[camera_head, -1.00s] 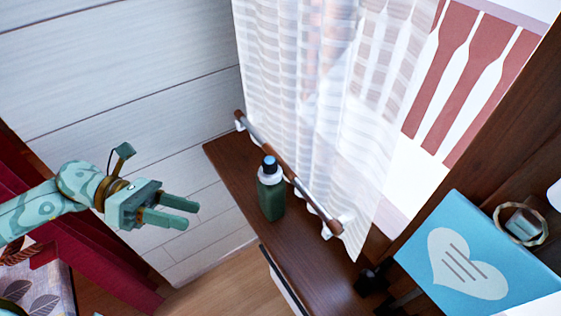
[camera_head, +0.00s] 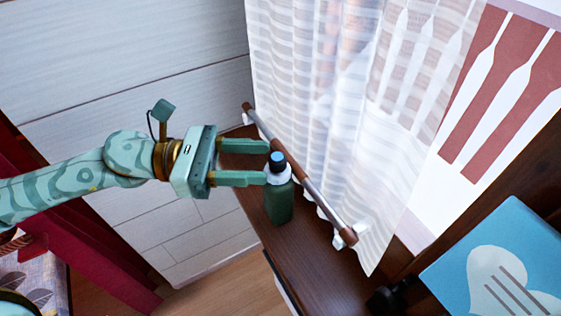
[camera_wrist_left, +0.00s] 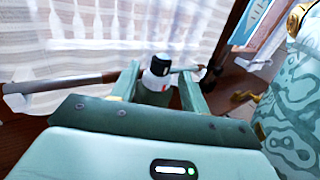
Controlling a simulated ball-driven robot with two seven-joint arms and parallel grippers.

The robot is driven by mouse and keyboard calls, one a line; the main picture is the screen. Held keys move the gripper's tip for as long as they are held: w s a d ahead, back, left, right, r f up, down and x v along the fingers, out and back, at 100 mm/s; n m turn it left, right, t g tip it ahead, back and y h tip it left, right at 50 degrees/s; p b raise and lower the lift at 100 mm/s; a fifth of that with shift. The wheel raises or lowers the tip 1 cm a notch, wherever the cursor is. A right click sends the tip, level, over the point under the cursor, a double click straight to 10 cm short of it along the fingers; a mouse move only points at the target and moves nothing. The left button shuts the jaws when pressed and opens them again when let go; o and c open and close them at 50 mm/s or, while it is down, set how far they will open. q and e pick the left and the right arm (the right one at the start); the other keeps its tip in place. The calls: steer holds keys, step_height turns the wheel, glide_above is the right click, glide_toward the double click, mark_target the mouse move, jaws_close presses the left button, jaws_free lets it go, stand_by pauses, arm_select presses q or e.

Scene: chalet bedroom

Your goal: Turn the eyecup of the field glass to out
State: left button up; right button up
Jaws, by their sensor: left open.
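The field glass (camera_head: 279,205) stands upright on the dark wooden shelf (camera_head: 318,272). It has a dark green body, a pale collar and a blue-and-black top, which I take to be the eyecup (camera_head: 277,160). My left gripper (camera_head: 266,163) is open, level with the top, its fingertips close to it. In the left wrist view, the pale collar and dark top (camera_wrist_left: 158,68) show between the two fingers; the lower body is mostly hidden. I cannot tell whether a finger touches it. My right gripper is not in view.
A brown and metal rod (camera_head: 308,182) runs just behind the field glass, along the foot of a sheer white curtain (camera_head: 340,80). A blue box-like thing with a pale heart (camera_head: 500,262) is at the lower right. Dark red furniture (camera_head: 95,245) is at the left.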

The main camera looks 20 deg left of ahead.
mark_target(278, 161)
arm_select(q)
steer(key=shift+x, duration=2.25)
steer(key=shift+r, duration=0.1)
steer(key=c, duration=1)
